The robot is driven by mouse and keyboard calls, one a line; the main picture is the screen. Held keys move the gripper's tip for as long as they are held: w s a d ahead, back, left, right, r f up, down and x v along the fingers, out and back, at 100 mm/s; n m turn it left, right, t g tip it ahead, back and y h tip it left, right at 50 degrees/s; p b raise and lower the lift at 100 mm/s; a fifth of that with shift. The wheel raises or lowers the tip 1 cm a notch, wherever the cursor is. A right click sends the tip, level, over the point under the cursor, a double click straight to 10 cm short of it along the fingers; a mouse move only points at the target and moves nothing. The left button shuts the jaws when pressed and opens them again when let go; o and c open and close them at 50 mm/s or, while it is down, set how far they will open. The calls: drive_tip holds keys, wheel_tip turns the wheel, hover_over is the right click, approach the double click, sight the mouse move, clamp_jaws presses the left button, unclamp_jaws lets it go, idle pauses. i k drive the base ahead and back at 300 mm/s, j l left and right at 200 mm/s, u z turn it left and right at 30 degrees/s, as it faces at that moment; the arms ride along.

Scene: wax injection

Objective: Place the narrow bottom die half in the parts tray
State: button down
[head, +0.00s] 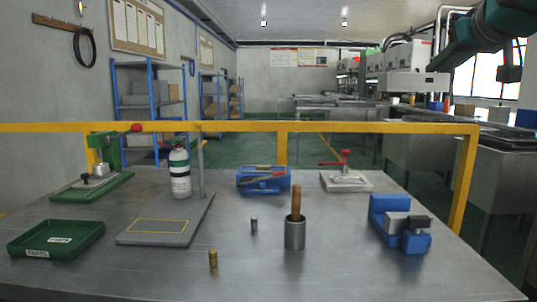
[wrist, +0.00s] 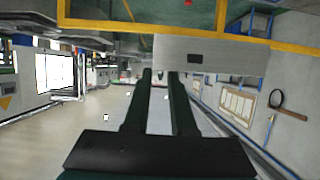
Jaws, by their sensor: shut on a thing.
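In the wrist view my gripper (wrist: 160,72) reaches up from the bottom with two dark fingers. At their tips is a flat grey block (wrist: 228,59) with a small dark rectangle on its face. It extends to the right of the fingertips and appears to be the held die half; how the fingertips meet it is not clear. In the head view my arm is raised at the upper right, and the block cannot be made out there. The green parts tray (head: 88,231) sits at the table's front left, with a white label and no parts visible inside.
A grey plate with yellow outline (head: 135,238) and a bottle (head: 180,174) stand right of the tray. A green press (head: 108,160) is behind it. A steel cup (head: 295,235), small cylinders and a blue fixture (head: 382,207) occupy the table. A yellow rail (head: 345,127) runs behind.

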sight(59, 241)
drive_tip(key=k+j, duration=0.1)
drive_tip(key=j, duration=0.4)
drive_tip(key=k+j, duration=0.1)
drive_tip(key=j, duration=0.4)
drive_tip(key=k+j, duration=0.15)
drive_tip(key=j, duration=0.35)
drive_tip(key=k+j, duration=0.1)
drive_tip(key=j, duration=0.4)
drive_tip(key=k+j, duration=0.1)
drive_tip(key=j, duration=0.4)
drive_tip(key=k+j, duration=0.1)
drive_tip(key=j, duration=0.4)
drive_tip(key=k+j, duration=0.1)
drive_tip(key=j, duration=0.4)
drive_tip(key=k+j, duration=0.15)
drive_tip(key=j, duration=0.35)
